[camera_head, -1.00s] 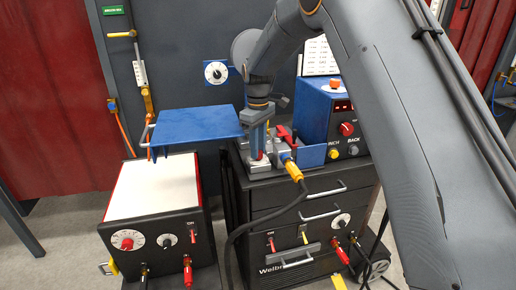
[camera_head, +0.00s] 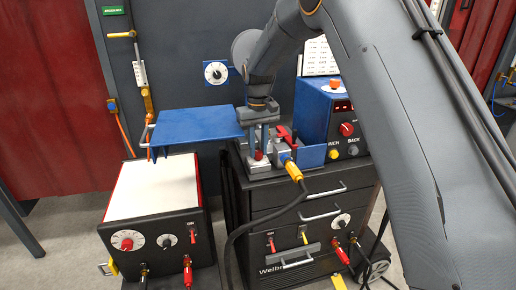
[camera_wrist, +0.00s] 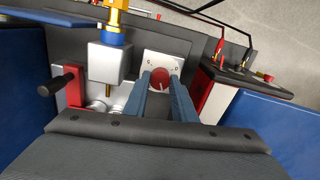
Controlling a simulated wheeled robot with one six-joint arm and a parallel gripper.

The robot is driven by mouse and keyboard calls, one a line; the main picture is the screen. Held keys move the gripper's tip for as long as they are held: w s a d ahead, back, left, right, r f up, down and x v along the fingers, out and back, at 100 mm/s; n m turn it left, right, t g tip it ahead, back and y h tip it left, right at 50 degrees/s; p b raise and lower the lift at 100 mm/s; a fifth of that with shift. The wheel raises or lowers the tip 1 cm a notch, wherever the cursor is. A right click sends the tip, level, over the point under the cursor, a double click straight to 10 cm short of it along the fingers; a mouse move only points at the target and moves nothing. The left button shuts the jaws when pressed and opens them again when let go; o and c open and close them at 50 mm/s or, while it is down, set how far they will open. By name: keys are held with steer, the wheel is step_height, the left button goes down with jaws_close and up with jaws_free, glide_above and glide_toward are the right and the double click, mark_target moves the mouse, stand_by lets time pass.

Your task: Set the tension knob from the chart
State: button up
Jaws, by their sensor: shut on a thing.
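A red round knob (camera_wrist: 161,79) with a pale mark sits on a small white square plate (camera_wrist: 166,60). In the wrist view my gripper (camera_wrist: 160,84) has one blue-grey finger on each side of the knob and is shut on it. In the head view my gripper (camera_head: 259,150) points straight down at the red knob (camera_head: 259,155) on top of the black drawer cabinet. A white chart sheet (camera_head: 319,56) with rows of print stands behind, partly hidden by my arm; its text is too small to read.
A metal block with a yellow-and-blue fitting (camera_wrist: 110,50) and a red lever (camera_wrist: 72,85) stand left of the knob in the wrist view. A blue control box (camera_head: 315,105) is close on the right. A blue shelf (camera_head: 195,124) lies left, above a white-topped box (camera_head: 155,185).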

mark_target(258, 152)
steer(key=shift+r, duration=0.1)
steer(key=o, duration=1)
steer(key=shift+o, duration=0.2)
step_height(258, 152, up, 7)
steer(key=shift+r+b, duration=0.15)
steer(key=shift+b, duration=0.95)
steer(key=shift+r, duration=0.25)
